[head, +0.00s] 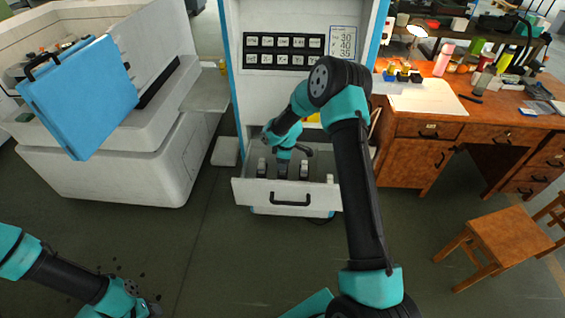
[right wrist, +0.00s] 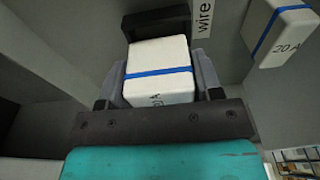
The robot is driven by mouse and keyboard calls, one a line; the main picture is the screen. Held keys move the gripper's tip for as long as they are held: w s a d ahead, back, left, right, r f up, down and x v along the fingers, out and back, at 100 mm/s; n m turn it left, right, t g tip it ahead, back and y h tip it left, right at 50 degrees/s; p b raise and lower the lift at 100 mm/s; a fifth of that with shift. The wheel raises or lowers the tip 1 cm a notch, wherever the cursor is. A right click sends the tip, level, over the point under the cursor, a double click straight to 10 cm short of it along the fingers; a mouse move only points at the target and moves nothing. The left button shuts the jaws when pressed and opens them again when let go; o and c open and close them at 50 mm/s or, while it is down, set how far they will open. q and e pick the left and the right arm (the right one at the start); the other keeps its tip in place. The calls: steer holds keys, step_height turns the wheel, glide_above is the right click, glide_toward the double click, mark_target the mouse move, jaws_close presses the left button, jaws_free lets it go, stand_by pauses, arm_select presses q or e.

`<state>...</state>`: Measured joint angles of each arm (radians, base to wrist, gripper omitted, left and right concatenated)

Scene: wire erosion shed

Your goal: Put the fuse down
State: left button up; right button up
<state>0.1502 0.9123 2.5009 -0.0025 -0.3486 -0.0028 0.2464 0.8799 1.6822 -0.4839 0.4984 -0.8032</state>
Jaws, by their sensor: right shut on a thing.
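In the right wrist view, a white block-shaped fuse (right wrist: 158,72) with a blue band and partly hidden lettering sits between the grey fingers of my right gripper, which is shut on it. In the head view my right gripper (head: 283,168) points down into the open drawer (head: 285,198) of the cabinet; the held fuse is too small to make out there. A black holder-like piece (right wrist: 157,20) is just beyond the fuse; I cannot tell whether they touch. My left gripper (head: 148,308) is low at the left, partly cut off, its jaws unclear.
Another white fuse (right wrist: 283,32) marked 20 A is at the right, near a label (right wrist: 203,18) reading "wire". A wooden desk (head: 420,128) is right of the cabinet and a white machine (head: 105,165) left.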

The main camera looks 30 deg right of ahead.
steer(key=shift+f, duration=0.3)
steer(key=shift+f, duration=0.65)
steer(key=o, duration=0.9)
steer(key=shift+o, duration=0.2)
steer(key=shift+r, duration=0.1)
steer(key=r, duration=0.8)
steer(key=d+r, duration=0.1)
steer(key=r, duration=0.4)
steer(key=shift+s+d, duration=0.1)
steer(key=shift+s, duration=0.3)
